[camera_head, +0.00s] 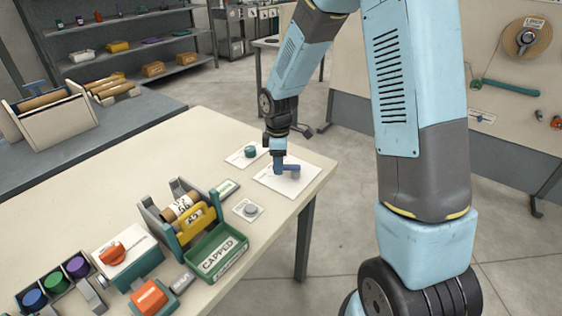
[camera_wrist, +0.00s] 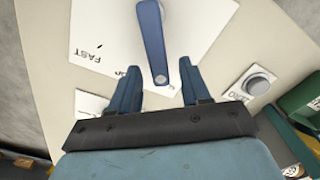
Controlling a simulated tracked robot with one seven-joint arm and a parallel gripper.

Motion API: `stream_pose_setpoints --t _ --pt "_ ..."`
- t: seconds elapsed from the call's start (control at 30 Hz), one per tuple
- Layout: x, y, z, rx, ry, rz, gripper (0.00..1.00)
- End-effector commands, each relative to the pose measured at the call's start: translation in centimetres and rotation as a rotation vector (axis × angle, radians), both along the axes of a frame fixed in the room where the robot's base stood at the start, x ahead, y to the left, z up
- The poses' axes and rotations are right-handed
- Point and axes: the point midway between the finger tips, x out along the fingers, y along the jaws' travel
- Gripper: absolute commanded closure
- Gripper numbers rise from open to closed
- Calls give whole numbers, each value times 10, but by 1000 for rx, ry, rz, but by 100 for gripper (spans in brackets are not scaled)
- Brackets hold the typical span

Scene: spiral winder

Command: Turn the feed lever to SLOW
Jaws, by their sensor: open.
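The feed lever (camera_wrist: 152,38) is a blue bar with a silver dot at its near end, on a white plate (camera_wrist: 98,30). The plate reads FAST at its left; another label is partly hidden behind a finger, and I see no SLOW label. My gripper (camera_wrist: 160,88) is open, its two blue fingers apart on either side of the lever's near end, with gaps to it. I cannot tell how high the fingertips are. In the head view my gripper (camera_head: 279,165) points down at the lever (camera_head: 292,168) near the table's far right corner.
A teal knob (camera_head: 250,152) on a white card is just left of the lever.

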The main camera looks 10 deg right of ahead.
Motion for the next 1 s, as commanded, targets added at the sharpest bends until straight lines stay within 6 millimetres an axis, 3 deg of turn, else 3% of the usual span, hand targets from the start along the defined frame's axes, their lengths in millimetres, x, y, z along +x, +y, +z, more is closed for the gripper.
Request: stream_pose_setpoints --t 0.27,0.7,1.0 --pt "1 0 18 0 -2 -1 53" --pt "1 -1 101 1 -3 -1 53" --pt "1 0 134 0 -1 0 53"
